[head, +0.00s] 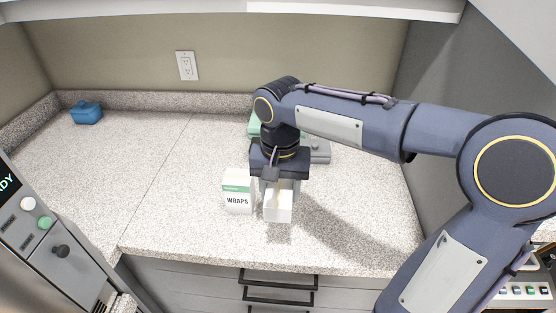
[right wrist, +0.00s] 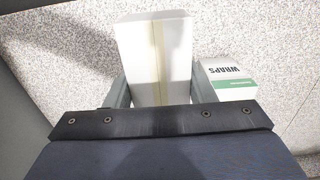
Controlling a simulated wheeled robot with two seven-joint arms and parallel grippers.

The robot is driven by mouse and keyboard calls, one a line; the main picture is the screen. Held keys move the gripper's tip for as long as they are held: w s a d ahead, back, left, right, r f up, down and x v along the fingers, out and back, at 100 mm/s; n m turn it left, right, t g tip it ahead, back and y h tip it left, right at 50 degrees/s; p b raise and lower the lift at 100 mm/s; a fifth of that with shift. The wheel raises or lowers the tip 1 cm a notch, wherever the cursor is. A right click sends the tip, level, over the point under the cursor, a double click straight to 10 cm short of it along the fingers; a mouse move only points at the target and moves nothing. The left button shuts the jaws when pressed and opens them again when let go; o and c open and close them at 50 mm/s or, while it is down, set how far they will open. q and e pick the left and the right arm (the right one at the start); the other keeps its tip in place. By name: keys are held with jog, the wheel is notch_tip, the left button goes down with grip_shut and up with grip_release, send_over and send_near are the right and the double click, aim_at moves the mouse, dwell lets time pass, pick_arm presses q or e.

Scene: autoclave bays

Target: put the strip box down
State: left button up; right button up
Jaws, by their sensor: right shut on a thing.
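The strip box (head: 278,207) is a small white box with a pale yellow stripe along it. My right gripper (head: 277,184) is shut on it, over the speckled counter (head: 170,205). In the right wrist view the box (right wrist: 155,60) sits between the two fingers of the gripper (right wrist: 155,88). I cannot tell whether its underside touches the counter. My left gripper is not in view.
A white and green box marked WRAPS (head: 238,192) stands just left of the strip box; it also shows in the right wrist view (right wrist: 232,80). Green and grey things are partly hidden behind my arm. A blue container (head: 86,112) sits at the back left. The counter's left and front-right are clear.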

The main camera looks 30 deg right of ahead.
jog(key=w+d+f+p, duration=0.1)
jog(key=w+d+f, duration=0.1)
jog(key=w+f, duration=0.1)
jog(key=w+d+f+p, duration=0.1)
jog(key=w+d+f, duration=0.1)
jog(key=w, duration=0.2)
jog(key=w+d+f+p, duration=0.1)
jog(key=w+d+f, duration=0.2)
jog(key=w, duration=0.1)
jog(key=shift+d+f, duration=0.1)
jog(key=shift+f, duration=0.25)
jog(key=shift+w+d+f, duration=0.2)
jog(key=shift+w+f, duration=0.2)
jog(key=shift+f, duration=0.1)
notch_tip(320, 180, down, 3)
jog(key=shift+w+d+f+p, duration=0.1)
jog(key=shift+p, duration=0.25)
